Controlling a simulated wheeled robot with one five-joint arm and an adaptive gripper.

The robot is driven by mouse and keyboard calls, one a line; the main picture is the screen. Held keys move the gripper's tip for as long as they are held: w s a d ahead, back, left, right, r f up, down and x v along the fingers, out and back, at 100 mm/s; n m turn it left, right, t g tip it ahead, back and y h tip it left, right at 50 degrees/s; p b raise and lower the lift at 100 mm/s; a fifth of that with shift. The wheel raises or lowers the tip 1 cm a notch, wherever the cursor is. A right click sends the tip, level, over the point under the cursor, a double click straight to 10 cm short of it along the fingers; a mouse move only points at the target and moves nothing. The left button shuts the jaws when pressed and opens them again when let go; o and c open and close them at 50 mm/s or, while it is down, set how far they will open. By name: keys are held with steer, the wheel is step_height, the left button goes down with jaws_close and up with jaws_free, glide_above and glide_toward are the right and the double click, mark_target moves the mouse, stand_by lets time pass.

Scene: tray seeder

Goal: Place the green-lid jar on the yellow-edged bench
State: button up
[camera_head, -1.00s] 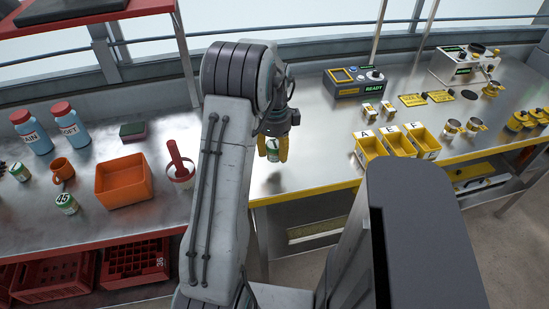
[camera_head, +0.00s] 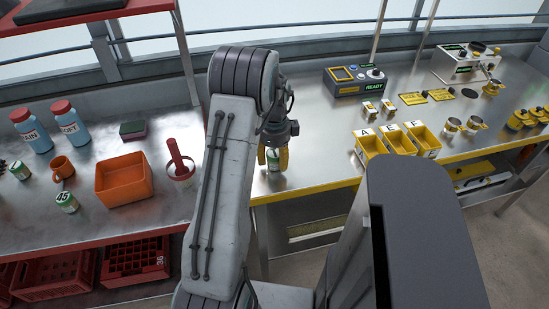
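The green-lid jar (camera_head: 273,160), white with green, is between the yellow fingers of my gripper (camera_head: 273,157), which points down. The gripper looks shut on it. Jar and gripper are over the left front part of the yellow-edged bench (camera_head: 315,150), just right of where it meets the red-edged bench. The jar is low over the metal top; I cannot tell whether its base touches. My arm hides part of the bench to the left of the jar.
Yellow bins (camera_head: 398,141) stand to the right, with a control box (camera_head: 355,81) behind. On the red-edged bench (camera_head: 115,225) are an orange bin (camera_head: 123,180), bottles (camera_head: 71,125), a mug (camera_head: 62,168) and another jar (camera_head: 67,202). The bench top between jar and bins is clear.

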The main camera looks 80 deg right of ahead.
mark_target(275, 153)
steer(key=o, duration=0.3)
step_height(275, 153, up, 12)
steer(key=shift+r, duration=0.15)
stand_by(0.7)
